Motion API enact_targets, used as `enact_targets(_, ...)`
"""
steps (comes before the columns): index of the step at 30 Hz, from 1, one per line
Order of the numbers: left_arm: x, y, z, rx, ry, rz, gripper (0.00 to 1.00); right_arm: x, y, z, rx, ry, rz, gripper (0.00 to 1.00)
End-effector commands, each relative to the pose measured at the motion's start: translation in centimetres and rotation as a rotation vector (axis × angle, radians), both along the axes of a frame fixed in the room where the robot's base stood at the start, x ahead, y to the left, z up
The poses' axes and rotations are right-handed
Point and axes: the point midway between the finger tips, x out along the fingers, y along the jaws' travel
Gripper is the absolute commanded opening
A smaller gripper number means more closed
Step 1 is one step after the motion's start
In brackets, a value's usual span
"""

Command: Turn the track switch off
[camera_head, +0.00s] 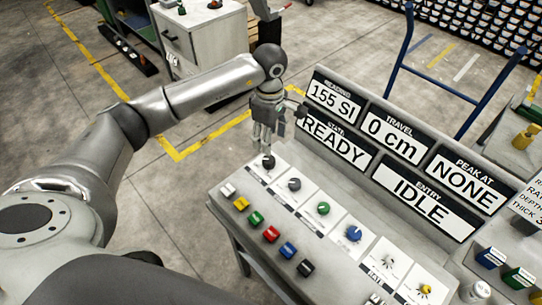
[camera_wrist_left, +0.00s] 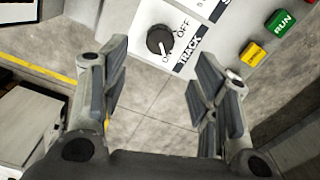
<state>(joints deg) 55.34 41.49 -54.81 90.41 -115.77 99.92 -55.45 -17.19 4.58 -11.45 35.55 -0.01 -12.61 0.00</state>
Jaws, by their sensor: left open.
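The track switch is a round black knob (camera_wrist_left: 160,40) on a white plate lettered TRACK, with ON and OFF marks beside it. Its pale pointer mark appears turned toward ON. My right gripper is not in view.
The console (camera_head: 225,215) carries more knobs to the right and a row of coloured buttons in front, including green RUN (camera_wrist_left: 281,22) and yellow (camera_wrist_left: 253,54). A display panel (camera_head: 395,150) rises behind the controls, close to the right of my left gripper. Open floor lies left.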

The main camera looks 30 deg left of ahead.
Motion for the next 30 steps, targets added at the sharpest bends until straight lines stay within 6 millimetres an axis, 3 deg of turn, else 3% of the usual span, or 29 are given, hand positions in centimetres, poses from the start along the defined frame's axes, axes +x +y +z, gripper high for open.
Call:
enact_targets(9,-0.2,-0.2,-5.8,-0.005,0.006,0.000,0.56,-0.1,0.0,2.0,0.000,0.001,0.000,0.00)
enact_targets(15,-0.1,-0.2,-8.6,-0.005,0.002,0.000,0.56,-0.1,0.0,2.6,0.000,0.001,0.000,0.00)
enact_targets(27,-0.1,-0.2,-9.7,-0.005,0.000,-0.001,0.56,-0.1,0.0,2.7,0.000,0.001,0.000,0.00)
enact_targets(30,-0.1,-0.2,-9.6,-0.005,0.000,-0.001,0.46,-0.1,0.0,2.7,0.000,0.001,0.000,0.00)
